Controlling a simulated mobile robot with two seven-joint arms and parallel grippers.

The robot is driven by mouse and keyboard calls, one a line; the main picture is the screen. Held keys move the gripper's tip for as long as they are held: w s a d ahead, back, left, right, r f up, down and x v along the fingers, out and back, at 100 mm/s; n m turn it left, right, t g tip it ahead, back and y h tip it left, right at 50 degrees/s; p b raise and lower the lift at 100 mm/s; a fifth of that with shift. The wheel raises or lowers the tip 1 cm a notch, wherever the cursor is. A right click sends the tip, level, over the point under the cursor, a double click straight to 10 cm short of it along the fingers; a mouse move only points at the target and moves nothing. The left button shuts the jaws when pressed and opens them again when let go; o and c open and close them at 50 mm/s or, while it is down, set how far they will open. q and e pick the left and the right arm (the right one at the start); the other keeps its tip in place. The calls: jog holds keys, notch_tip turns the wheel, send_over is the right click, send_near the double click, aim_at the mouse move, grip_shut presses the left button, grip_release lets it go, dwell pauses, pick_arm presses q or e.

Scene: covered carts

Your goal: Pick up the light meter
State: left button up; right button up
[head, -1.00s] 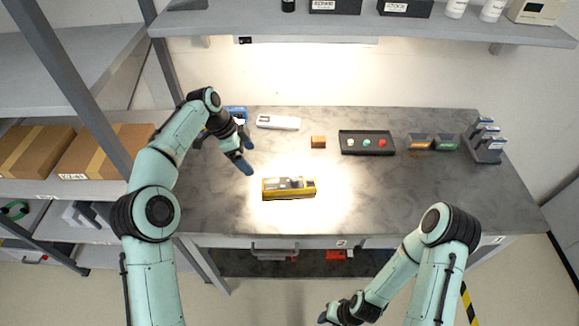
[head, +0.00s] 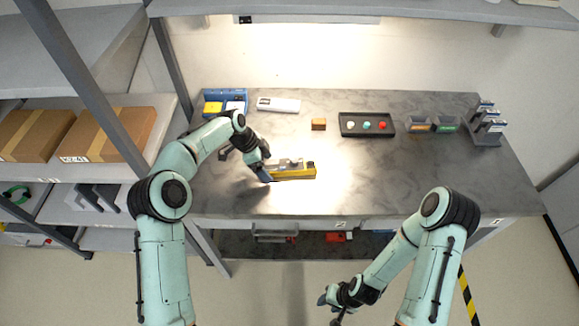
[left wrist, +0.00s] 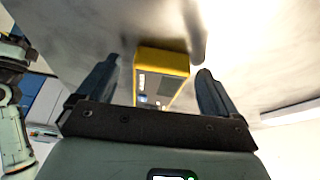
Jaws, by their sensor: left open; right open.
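A yellow instrument with a grey face (head: 295,171), probably the light meter, lies on the bench under the lamp light. My left gripper (head: 264,170) is open at its left end. In the left wrist view the yellow instrument (left wrist: 163,63) appears between and beyond the two open fingers (left wrist: 156,72), with a gap to each finger visible. I cannot tell how far the fingertips reach along it. My right gripper (head: 332,301) is open and empty, low in front of the bench.
On the grey bench (head: 390,180) stand a white device (head: 278,104), a small brown block (head: 319,124), a black tray (head: 348,131) with coloured knobs, small bins (head: 419,125) and a rack (head: 487,127). A blue holder (head: 212,95) stands back left. The bench right of the instrument is clear.

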pick_arm(q)
jog(key=shift+d+f, duration=0.15)
jog(key=shift+f, duration=0.05)
jog(key=c, duration=1.2)
jog(key=shift+r, duration=0.2)
notch_tip(320, 180, up, 20)
jog(key=shift+f, duration=0.15)
jog(key=shift+f, duration=0.15)
